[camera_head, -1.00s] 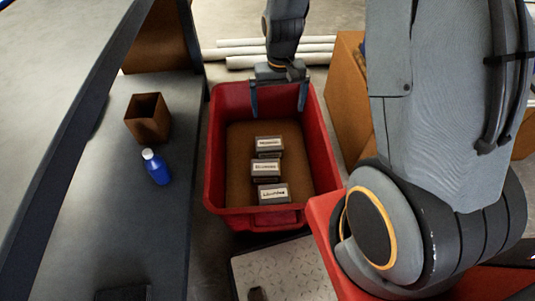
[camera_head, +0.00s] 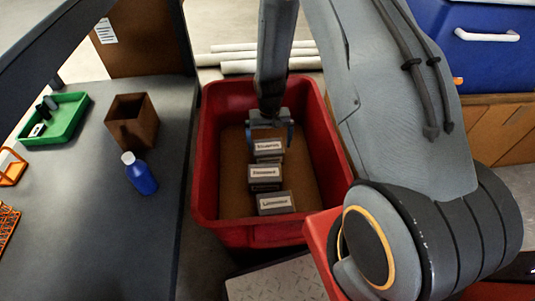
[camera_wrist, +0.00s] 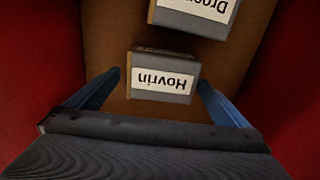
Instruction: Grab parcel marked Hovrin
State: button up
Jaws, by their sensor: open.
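A grey parcel labelled Hovrin (camera_wrist: 162,78) shows in the wrist view, its white label upside down. It lies between the two blue fingers of my open gripper (camera_wrist: 160,88), with a gap on each side. In the head view my gripper (camera_head: 269,138) points down inside the red bin (camera_head: 235,233), at the farthest of three parcels in a row, which matches the Hovrin parcel (camera_head: 266,148). A second parcel (camera_wrist: 195,15), its label starting "Dro", is partly cut off in the wrist view; the middle parcel (camera_head: 264,175) and nearest parcel (camera_head: 275,203) have labels too small to read surely.
The bin's red walls stand close around the parcels. On the grey table to the left are a blue bottle (camera_head: 139,174), a brown open box (camera_head: 132,121) and a green tray (camera_head: 57,118). White pipes (camera_head: 258,57) lie behind the bin; a blue chest (camera_head: 480,45) is at right.

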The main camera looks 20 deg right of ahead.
aim_at(268, 146)
notch_tip(268, 146, down, 5)
jog(key=shift+a+f+b, duration=0.1)
jog(key=shift+a+b, duration=0.05)
jog(key=shift+b, duration=0.9)
jog(key=shift+c, duration=0.3)
jog(key=c, duration=1)
